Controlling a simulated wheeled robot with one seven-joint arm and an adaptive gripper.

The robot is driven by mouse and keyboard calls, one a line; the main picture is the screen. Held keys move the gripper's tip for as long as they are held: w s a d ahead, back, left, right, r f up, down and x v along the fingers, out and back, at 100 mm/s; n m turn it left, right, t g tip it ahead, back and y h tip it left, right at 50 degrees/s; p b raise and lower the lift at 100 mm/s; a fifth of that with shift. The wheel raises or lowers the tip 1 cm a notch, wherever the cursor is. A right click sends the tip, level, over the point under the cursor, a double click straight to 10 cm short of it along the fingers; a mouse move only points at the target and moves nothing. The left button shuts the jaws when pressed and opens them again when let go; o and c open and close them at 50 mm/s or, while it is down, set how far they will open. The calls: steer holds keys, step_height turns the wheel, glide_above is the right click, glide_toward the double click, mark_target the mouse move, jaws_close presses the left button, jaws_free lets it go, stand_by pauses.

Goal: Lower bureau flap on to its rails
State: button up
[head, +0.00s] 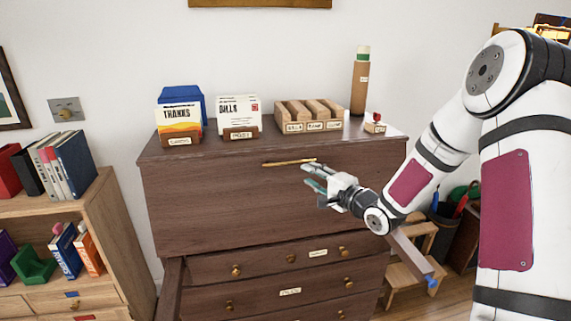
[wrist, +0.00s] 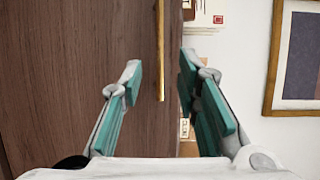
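The bureau flap (head: 230,205) is a dark wood panel, standing upright and closed above the drawers. Its slim brass pull (head: 290,162) runs along the top edge. My gripper (head: 316,182) is just in front of the flap, near the right end of the pull. In the wrist view my gripper (wrist: 160,78) has its two teal-padded fingers apart, with the brass pull (wrist: 161,50) showing between them, touching neither. The right rail (head: 408,255) sticks out forward with a blue tip. The left rail (head: 171,287) also sticks out, its front end cut off by the frame.
On the bureau top (head: 385,135) stand card holders (head: 180,138), a wooden sorter (head: 308,125), a stamp (head: 375,124) and a tall tube (head: 359,85). A bookcase (head: 90,215) stands close on the left. A small step stool (head: 410,285) is at right.

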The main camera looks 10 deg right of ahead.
mark_target(290, 163)
steer(key=x, duration=1.1)
steer(key=shift+w, duration=0.15)
jaws_close()
steer(key=shift+b, duration=0.3)
